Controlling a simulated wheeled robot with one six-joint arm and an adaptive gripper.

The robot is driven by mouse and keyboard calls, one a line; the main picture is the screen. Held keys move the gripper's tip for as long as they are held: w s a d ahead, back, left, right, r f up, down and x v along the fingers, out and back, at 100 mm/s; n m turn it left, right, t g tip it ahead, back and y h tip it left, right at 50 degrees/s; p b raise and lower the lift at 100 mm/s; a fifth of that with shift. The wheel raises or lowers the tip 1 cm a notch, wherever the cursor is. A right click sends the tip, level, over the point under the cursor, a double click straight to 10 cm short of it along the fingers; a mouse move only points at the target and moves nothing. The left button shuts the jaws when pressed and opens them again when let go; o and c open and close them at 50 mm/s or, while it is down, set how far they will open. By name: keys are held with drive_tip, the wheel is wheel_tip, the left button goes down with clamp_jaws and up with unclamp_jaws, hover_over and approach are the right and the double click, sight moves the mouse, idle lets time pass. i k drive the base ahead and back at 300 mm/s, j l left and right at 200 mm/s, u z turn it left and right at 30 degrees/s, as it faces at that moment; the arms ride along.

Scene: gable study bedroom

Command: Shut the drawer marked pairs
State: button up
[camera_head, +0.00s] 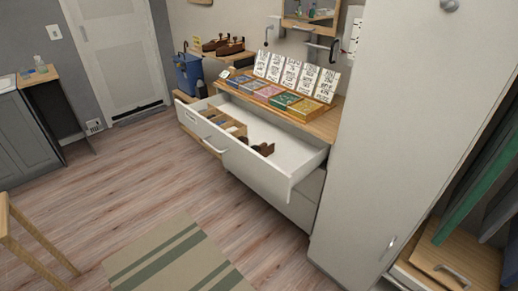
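A wide white drawer (246,165) stands pulled far out of the cabinet under the wooden top, in the head camera view. Its front has a bar handle (214,146) and a small label (190,117) near the left end, too small to read. Inside are wooden dividers (228,124) on the left and dark brown objects (263,149) near the middle. The right part of the drawer floor is bare. My gripper is not in view.
Colored boxes and white cards (296,76) stand on the wooden top (322,122). A tall white cabinet (390,120) stands close on the right. A striped rug (180,262) lies in front on open wood floor. A wooden stool or chair (30,245) is at lower left.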

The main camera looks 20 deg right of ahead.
sight(298, 153)
drive_tip(key=i+j, duration=0.6)
drive_tip(key=i, duration=0.25)
